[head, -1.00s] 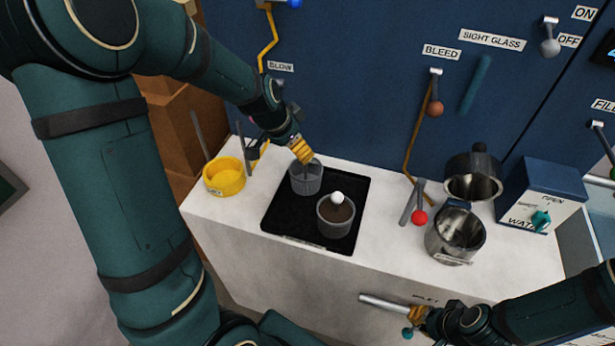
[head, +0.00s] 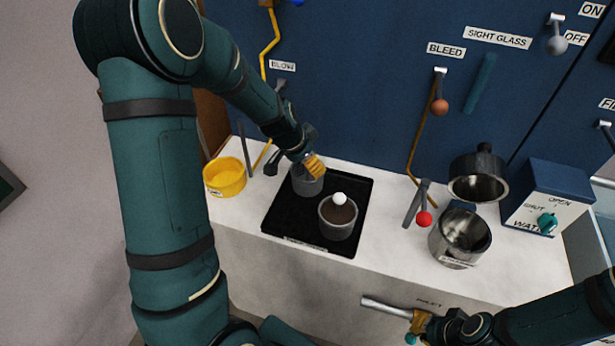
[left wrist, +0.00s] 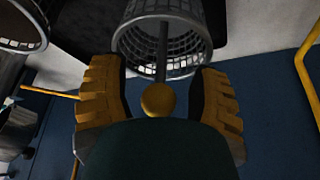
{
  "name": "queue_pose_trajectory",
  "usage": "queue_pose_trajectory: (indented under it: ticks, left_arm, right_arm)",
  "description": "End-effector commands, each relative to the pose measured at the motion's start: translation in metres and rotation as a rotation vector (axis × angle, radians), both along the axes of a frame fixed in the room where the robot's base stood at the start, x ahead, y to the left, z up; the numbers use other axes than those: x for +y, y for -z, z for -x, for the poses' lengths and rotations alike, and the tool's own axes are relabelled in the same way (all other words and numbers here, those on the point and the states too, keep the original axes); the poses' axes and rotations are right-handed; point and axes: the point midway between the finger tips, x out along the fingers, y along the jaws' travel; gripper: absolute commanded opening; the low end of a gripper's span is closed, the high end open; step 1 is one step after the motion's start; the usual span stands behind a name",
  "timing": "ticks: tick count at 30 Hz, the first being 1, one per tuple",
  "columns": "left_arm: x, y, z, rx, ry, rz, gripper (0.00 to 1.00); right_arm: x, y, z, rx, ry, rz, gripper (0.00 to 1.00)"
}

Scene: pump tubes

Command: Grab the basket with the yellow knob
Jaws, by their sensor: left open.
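The grey mesh basket (head: 306,184) stands on the black tray (head: 283,228), at its back left, partly hidden by my left gripper in the head view. In the left wrist view the basket (left wrist: 172,42) is at the top, with a rod running to a yellow knob (left wrist: 158,100). My left gripper (head: 314,168) is just above the basket. Its open yellow fingers (left wrist: 160,108) stand on either side of the knob, with gaps on both sides. My right gripper (head: 418,322) is low at the right, beside a metal tube (head: 384,307); its grip is unclear.
A second basket (head: 337,222) with dark contents and a white knob stands on the tray's front right. A yellow bowl (head: 225,178) is left of the tray. Metal pots (head: 459,242), a red-knobbed lever (head: 424,218) and a blue-topped box (head: 548,198) are right. White counter is clear between.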

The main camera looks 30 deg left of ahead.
Motion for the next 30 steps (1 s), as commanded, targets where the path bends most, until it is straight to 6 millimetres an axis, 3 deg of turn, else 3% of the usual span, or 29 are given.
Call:
queue_pose_trajectory:
  ticks: [1, 6, 20, 30]
  left_arm:
    - [0.0, 0.0, 0.0, 0.0, 0.0, 0.0, 0.56]
    - [0.0, 0.0, 0.0, 0.0, 0.0, 0.0, 0.0]
    - [0.0, -0.005, 0.0, -0.002, 0.0, 0.0, 0.0]
    - [0.0, -0.065, -0.001, -0.005, 0.001, -0.001, 0.0]
  right_arm:
    - [0.0, 0.0, 0.0, 0.0, 0.0, 0.0, 0.0]
    - [0.0, 0.0, 0.0, 0.0, 0.0, 0.0, 0.0]
    - [0.0, -0.002, 0.0, -0.001, 0.0, 0.0, 0.0]
    - [-0.001, -0.019, -0.005, -0.012, 0.01, 0.003, 0.0]
